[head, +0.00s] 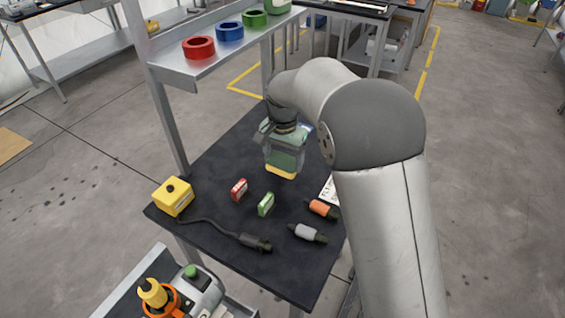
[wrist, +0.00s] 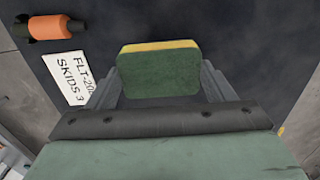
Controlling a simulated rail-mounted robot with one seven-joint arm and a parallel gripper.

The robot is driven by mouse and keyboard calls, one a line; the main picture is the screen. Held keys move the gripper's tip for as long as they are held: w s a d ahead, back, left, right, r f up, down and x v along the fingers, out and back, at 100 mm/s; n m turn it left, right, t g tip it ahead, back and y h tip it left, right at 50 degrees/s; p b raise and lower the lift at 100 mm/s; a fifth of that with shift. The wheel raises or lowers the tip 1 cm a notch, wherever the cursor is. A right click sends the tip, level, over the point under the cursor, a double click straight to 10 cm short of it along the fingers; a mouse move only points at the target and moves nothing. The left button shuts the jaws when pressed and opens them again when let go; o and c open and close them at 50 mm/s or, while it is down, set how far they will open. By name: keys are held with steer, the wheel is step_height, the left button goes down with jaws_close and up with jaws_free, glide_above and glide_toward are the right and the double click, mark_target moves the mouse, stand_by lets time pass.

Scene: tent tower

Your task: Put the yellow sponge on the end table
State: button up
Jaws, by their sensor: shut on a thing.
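The yellow sponge (head: 281,172) shows as a yellow edge at the lower end of my gripper (head: 283,163) in the head view. In the wrist view the sponge (wrist: 158,72) shows a dark green face with a yellow strip along its far edge. My gripper (wrist: 160,85) has one finger on each side of it and is shut on it. The sponge hangs over the dark-topped table (head: 222,165); the height of the gap is hard to tell. No surface is marked as the end table, so I cannot tell which one it is.
On the dark table are a yellow button box (head: 173,197) with a cable, a red item (head: 239,189), a green item (head: 266,204), an orange cylinder (head: 320,209), a grey cylinder (head: 307,233) and a white label (wrist: 68,78). A shelf (head: 215,55) with tape rolls rises behind.

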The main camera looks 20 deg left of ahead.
mark_target(282, 159)
steer(key=shift+w+a+f, duration=0.2)
steer(key=shift+w+f, duration=0.1)
steer(key=shift+f, duration=1.65)
steer(key=shift+f, duration=0.1)
steer(key=shift+f, duration=0.15)
steer(key=o, duration=0.9)
steer(key=shift+o, duration=0.2)
step_height(282, 159, up, 13)
steer(key=shift+f, duration=0.2)
